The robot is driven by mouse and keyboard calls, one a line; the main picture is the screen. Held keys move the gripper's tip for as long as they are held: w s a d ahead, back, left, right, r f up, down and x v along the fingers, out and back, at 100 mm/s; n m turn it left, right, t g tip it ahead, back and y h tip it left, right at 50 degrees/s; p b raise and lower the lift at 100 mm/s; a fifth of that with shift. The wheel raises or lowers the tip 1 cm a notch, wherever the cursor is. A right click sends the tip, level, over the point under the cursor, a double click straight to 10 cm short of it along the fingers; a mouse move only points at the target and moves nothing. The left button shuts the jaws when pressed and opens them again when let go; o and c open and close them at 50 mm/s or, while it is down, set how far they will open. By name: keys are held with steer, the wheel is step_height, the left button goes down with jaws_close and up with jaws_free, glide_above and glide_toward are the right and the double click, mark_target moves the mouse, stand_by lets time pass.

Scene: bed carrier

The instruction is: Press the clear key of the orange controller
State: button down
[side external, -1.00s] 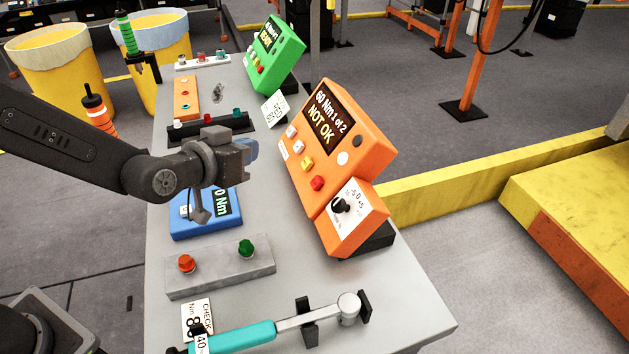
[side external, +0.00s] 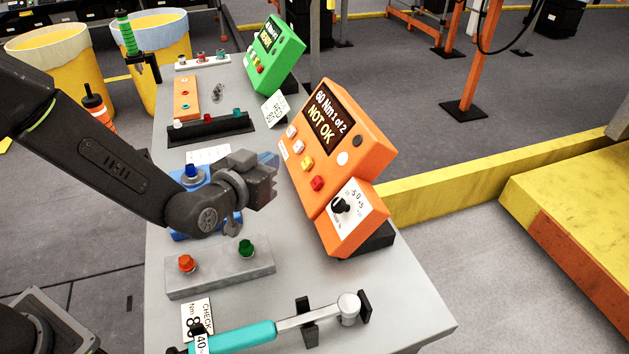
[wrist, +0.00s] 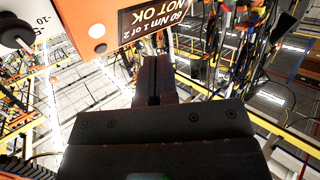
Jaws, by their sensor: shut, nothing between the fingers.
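The orange controller (side external: 349,135) stands tilted at the right side of the bench. Its screen (side external: 328,117) reads "60 Nm 1 of 2" and "NOT OK". Below the screen is a row of keys: white ones, a yellow key (side external: 307,163) and a red key (side external: 317,183); I cannot read which is labelled clear. My gripper (side external: 272,172) is shut and empty, just left of the controller's key face and apart from it. In the wrist view the shut fingers (wrist: 153,80) point toward the controller's screen edge (wrist: 150,18), upside down there; the keys are out of that view.
A knob box (side external: 352,215) sits at the controller's lower end. A grey box with red and green buttons (side external: 220,272) and a teal torque wrench (side external: 240,335) lie nearer. A blue device (side external: 185,178) is partly behind my arm. A green controller (side external: 275,50) stands farther back.

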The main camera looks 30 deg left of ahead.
mark_target(317, 183)
steer(key=w+d+f, duration=0.4)
steer(key=shift+f, duration=0.25)
steer(key=shift+d, duration=0.1)
stand_by(2.0)
steer(key=shift+w+d+f, duration=0.2)
steer(key=shift+w+f, duration=0.05)
steer(key=shift+w+d+f, duration=0.2)
steer(key=shift+f, duration=0.2)
stand_by(0.8)
steer(key=shift+s+a, duration=0.1)
steer(key=shift+s+a+r, duration=0.45)
steer(key=shift+r, duration=0.05)
steer(key=shift+r, duration=0.15)
